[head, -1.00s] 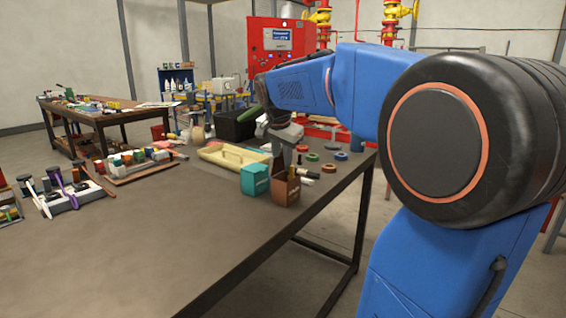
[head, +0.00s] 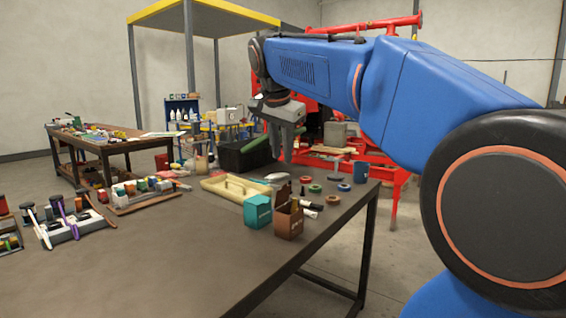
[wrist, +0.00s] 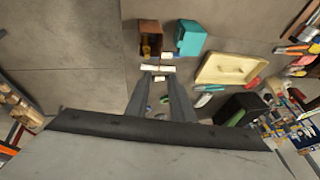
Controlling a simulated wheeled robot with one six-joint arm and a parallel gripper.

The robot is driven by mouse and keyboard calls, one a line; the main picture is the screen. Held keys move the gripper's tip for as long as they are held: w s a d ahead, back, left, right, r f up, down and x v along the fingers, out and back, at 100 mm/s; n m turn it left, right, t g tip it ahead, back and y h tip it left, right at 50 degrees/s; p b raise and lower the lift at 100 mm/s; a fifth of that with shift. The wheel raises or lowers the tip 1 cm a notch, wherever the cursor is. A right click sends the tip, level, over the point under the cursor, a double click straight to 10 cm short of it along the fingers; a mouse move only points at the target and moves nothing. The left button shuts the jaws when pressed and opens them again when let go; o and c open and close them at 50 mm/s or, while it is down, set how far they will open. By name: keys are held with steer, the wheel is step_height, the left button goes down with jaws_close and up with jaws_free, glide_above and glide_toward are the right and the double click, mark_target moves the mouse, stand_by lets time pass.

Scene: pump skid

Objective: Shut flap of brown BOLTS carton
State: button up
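The brown carton (head: 289,223) stands upright on the near table, beside a teal carton (head: 257,212). Its flap (head: 281,191) stands up at the back, and the top is open with contents showing. In the wrist view the brown carton (wrist: 150,31) is at the top centre, open, with yellowish contents inside. My gripper (head: 281,152) hangs above and beyond the carton, apart from it. In the wrist view its two fingers (wrist: 159,76) are spread with nothing held between them; their tips point toward the carton. The lettering is too small to read.
A cream tray (head: 233,188) and a black bin (head: 240,155) lie behind the cartons. Tape rolls (head: 315,188), white-tipped cylinders (head: 312,205) and a blue mug (head: 361,172) are to the right.

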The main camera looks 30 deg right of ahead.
steer(key=shift+s+a+r, duration=0.1)
steer(key=shift+r, duration=0.15)
jaws_close()
steer(key=n+g+y, duration=0.3)
steer(key=n+g, duration=0.1)
steer(key=n, duration=1.4)
glide_above(283, 195)
steer(key=w, duration=0.1)
step_height(283, 195, down, 9)
steer(key=shift+f, duration=0.2)
